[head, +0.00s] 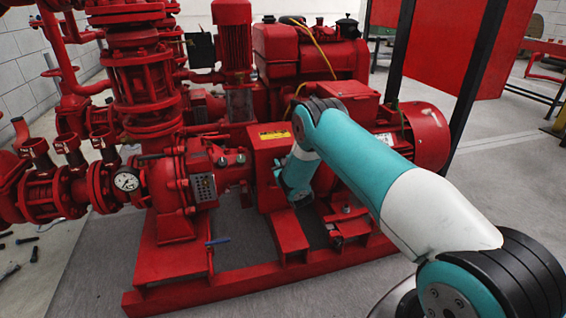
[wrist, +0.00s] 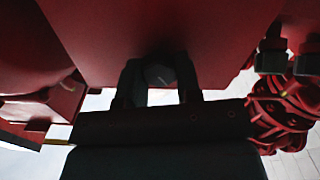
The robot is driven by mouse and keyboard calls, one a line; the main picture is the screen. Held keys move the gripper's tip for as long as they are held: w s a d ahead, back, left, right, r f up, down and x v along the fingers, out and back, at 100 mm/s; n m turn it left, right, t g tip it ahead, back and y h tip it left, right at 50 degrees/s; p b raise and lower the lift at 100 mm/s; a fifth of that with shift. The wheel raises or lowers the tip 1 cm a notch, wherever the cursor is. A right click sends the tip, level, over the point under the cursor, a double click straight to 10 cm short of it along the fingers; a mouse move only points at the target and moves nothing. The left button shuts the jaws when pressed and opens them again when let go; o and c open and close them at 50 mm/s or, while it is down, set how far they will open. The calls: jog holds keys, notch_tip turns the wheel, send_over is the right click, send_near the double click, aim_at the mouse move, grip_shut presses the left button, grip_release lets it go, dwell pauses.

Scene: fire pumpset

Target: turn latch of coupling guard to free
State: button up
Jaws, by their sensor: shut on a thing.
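The coupling guard (head: 267,150) is a red box with a yellow label, in the middle of the pumpset. Its red face fills the upper part of the wrist view (wrist: 110,35). The latch (wrist: 163,75) is a dark, rounded piece with a short pale line, low on that face. My gripper (wrist: 157,82) has its two dark fingers on either side of the latch and is shut on it. Shadow makes the latch's outline and exact angle hard to read. In the head view my arm hides the latch and the fingertips.
The red pump with a gauge (head: 127,181) stands left of the guard, and a red motor (head: 425,135) stands right. The red base frame (head: 270,272) runs below. A blue-handled valve (head: 218,241) sits in front. Grey floor (head: 70,280) is open at the front left.

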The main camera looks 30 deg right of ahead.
jog(key=n+p, duration=0.1)
jog(key=n, duration=1)
jog(key=shift+w+a+f+p, duration=0.1)
jog(key=shift+a+p, duration=0.1)
jog(key=shift+p, duration=0.2)
jog(key=o, duration=0.9)
jog(key=p+v, duration=1.7)
jog(key=p, duration=0.5)
jog(key=shift+p, duration=0.35)
